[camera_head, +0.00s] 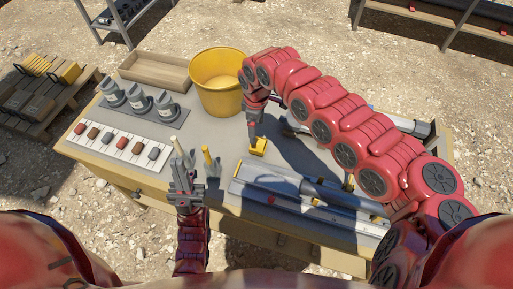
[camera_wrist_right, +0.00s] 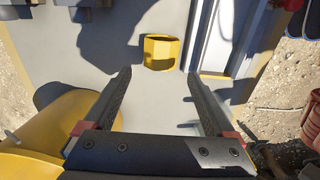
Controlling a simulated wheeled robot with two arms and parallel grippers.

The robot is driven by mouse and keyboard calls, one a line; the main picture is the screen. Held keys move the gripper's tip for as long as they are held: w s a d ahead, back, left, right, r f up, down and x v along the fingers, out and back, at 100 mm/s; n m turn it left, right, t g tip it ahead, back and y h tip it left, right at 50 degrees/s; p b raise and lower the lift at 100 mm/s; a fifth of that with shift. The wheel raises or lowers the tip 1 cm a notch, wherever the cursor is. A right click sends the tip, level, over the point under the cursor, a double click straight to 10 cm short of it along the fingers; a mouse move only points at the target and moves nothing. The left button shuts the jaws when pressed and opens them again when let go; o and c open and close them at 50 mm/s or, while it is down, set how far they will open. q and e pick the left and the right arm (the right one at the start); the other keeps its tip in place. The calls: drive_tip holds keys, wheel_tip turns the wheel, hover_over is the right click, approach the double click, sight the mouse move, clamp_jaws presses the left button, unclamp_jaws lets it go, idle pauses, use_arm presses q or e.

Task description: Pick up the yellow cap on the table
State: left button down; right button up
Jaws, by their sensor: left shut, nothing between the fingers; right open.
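The yellow cap (camera_head: 259,147) stands on the grey table top near the middle, just below my right gripper (camera_head: 253,134). In the right wrist view the cap (camera_wrist_right: 161,60) is a short, hollow, faceted yellow piece with a dark opening. There, my right gripper (camera_wrist_right: 160,76) is open, its two fingers apart with nothing between them. The cap lies just beyond the fingertips, roughly centred between them, and no finger visibly touches it. My left gripper (camera_head: 183,158) is shut and empty, pointing up near the table's front edge.
A yellow bucket (camera_head: 216,95) stands behind the cap. Grey metal rails (camera_head: 310,197) lie to its front right. A white strip of small coloured pieces (camera_head: 120,143), several grey fixtures (camera_head: 140,102) and a wooden tray (camera_head: 154,72) occupy the left side.

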sight(257, 140)
wheel_tip(257, 140, down, 4)
drive_tip(key=shift+s+a+p, duration=0.1)
drive_tip(key=shift+p, duration=0.85)
drive_tip(key=shift+f, duration=0.25)
wheel_tip(257, 140, down, 5)
drive_tip(key=shift+r+p, duration=0.15)
drive_tip(key=shift+p, duration=0.9)
drive_tip(key=shift+f, duration=0.5)
drive_tip(key=c, duration=1.1)
drive_tip(key=shift+r, duration=0.15)
